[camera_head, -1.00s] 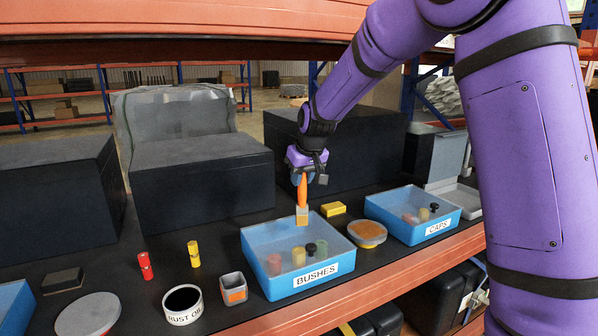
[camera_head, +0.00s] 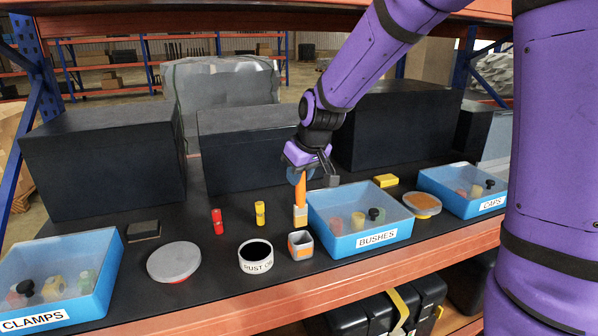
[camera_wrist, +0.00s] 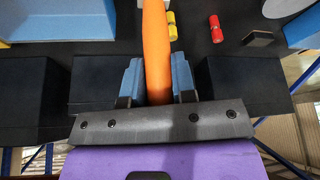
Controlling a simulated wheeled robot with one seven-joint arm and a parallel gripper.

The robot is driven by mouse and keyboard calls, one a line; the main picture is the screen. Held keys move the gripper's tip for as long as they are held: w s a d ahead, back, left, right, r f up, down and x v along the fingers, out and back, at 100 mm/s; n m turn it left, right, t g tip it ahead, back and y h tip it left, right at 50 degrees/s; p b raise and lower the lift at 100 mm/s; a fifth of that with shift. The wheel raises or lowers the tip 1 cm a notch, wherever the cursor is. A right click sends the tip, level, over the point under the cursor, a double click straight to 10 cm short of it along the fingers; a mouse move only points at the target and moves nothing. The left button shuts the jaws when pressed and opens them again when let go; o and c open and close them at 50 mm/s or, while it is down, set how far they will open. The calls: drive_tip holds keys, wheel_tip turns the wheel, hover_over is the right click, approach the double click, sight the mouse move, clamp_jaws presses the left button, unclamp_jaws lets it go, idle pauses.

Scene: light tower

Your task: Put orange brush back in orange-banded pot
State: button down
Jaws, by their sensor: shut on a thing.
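The orange brush (camera_head: 300,192) hangs upright from my gripper (camera_head: 311,174), its pale lower end pointing down. In the wrist view my gripper (camera_wrist: 157,85) is shut on the orange brush (camera_wrist: 156,45), a blue pad on each side of the handle. The orange-banded pot (camera_head: 300,245) is a small grey square cup with an orange patch. It stands on the dark shelf in front of the brush, left of the BUSHES bin. The brush's lower end appears just behind the pot and outside it. Whether it touches the shelf I cannot tell.
The blue BUSHES bin (camera_head: 376,241) stands close right of the pot, and the white RUST tin (camera_head: 256,269) close left. A yellow cylinder (camera_head: 260,213) and red cylinder (camera_head: 218,221) stand behind. A grey-lidded round tub (camera_head: 174,262) and CLAMPS bin (camera_head: 104,288) are further left.

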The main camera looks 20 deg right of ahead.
sight(300, 204)
drive_tip(key=shift+f, duration=0.1)
drive_tip(key=shift+f, duration=4.1)
drive_tip(key=c, duration=0.8)
unclamp_jaws()
drive_tip(key=shift+c, duration=0.2)
